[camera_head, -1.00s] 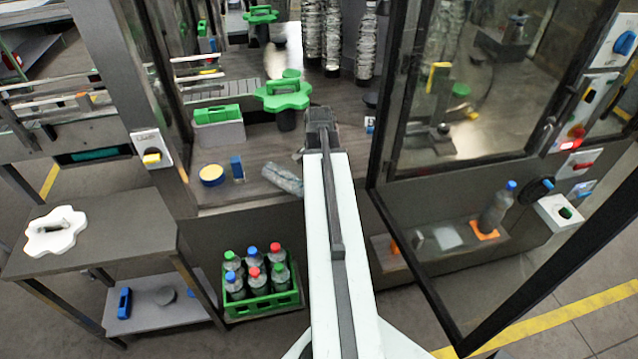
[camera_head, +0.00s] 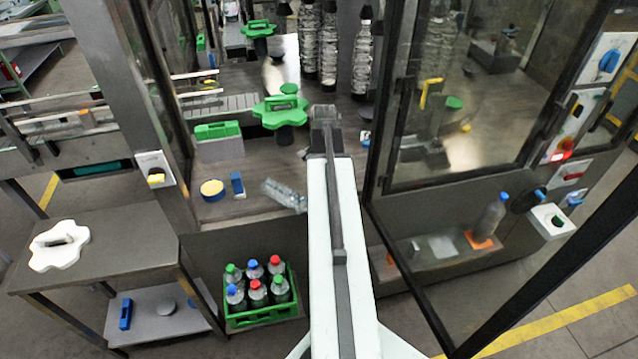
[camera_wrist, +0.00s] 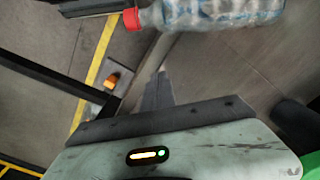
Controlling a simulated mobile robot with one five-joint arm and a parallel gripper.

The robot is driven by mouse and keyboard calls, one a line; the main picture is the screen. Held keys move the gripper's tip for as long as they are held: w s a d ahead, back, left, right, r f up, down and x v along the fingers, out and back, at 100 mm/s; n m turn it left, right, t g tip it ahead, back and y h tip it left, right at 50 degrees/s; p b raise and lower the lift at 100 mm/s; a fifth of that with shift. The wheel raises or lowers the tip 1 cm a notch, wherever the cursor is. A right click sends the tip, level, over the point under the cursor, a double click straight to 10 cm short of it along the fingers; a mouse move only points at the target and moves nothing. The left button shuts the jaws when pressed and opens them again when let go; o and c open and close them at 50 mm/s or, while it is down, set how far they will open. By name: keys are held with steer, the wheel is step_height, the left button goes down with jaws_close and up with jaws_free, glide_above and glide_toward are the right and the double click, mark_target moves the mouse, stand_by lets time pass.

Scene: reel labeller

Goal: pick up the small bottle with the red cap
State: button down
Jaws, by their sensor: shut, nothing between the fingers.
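A small clear bottle (camera_head: 284,194) lies on its side on the machine's grey deck, just left of my arm in the head view. Its right end is hidden there by my arm. The wrist view shows a clear bottle (camera_wrist: 215,12) with a red cap (camera_wrist: 131,19) at the top edge, cut off by the frame. My gripper (camera_wrist: 160,78) is shut and empty in the wrist view, its fingertips below the bottle in the picture and apart from it. In the head view my arm's end (camera_head: 325,115) hides the fingers.
A green crate (camera_head: 262,318) of bottles with red, blue and green caps stands below the deck. Green star-shaped parts (camera_head: 280,112), a yellow-and-blue round tin (camera_head: 212,190) and a blue block (camera_head: 237,185) are on the deck. An open glass door (camera_head: 420,270) stands close to my arm's right.

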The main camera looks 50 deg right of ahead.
step_height(320, 180, up, 5)
steer(key=p, duration=0.3)
steer(key=shift+r+p, duration=0.2)
steer(key=shift+p, duration=0.15)
steer(key=shift+f, duration=0.1)
